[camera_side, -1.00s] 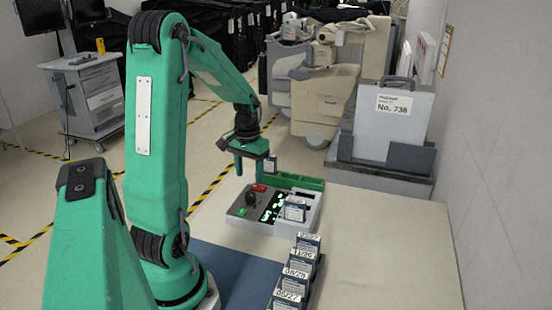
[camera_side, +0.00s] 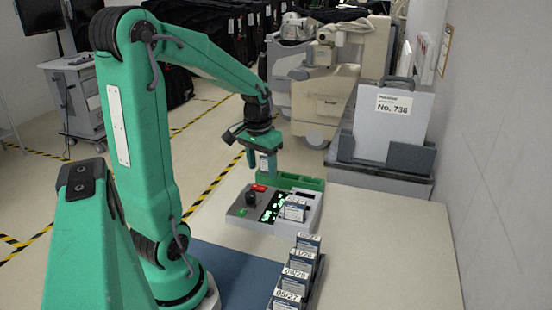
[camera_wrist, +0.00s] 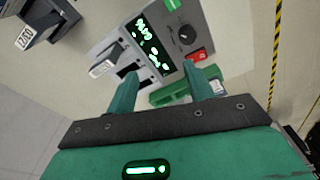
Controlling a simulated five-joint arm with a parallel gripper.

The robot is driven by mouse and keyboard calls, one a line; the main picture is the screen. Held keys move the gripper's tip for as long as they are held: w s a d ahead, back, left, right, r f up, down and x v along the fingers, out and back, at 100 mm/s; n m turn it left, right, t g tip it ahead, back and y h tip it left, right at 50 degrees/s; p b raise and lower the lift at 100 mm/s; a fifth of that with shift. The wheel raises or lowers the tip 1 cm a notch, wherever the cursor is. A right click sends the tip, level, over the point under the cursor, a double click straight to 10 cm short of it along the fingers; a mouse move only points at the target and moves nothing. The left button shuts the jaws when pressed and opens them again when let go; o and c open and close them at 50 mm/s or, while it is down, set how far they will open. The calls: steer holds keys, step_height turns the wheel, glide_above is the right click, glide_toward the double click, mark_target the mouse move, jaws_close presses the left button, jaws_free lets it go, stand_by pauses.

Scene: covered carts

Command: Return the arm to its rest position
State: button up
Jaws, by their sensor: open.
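My gripper (camera_side: 251,152) hangs from the raised arm, above and to the left of the grey device. In the wrist view my gripper (camera_wrist: 160,82) shows two green fingers well apart, with nothing held between them. The grey device (camera_side: 250,218) has a lit green display, a black knob and red and green buttons. It also shows in the wrist view (camera_wrist: 186,55), with a labelled pack (camera_wrist: 103,64) in a slot. A small labelled pack (camera_wrist: 216,86) is at one end of the green tray (camera_wrist: 170,95).
A rack of dated packs (camera_side: 297,270) stands at the front of the pale table (camera_side: 385,235). A blue mat (camera_side: 225,265) lies beside my base. A grey case marked No. 736 (camera_side: 385,125) stands behind. The table's right side is clear.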

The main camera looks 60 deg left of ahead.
steer(key=s+d+r+m+t, duration=0.2)
steer(key=s+d+r, duration=0.1)
steer(key=d, duration=0.6)
steer(key=s+d+r+m+t, duration=0.2)
steer(key=d+r, duration=0.3)
steer(key=d, duration=0.5)
steer(key=shift+s+m+t+h, duration=0.3)
steer(key=shift+s+m, duration=0.1)
steer(key=shift+m, duration=0.3)
steer(key=shift+d+r, duration=0.1)
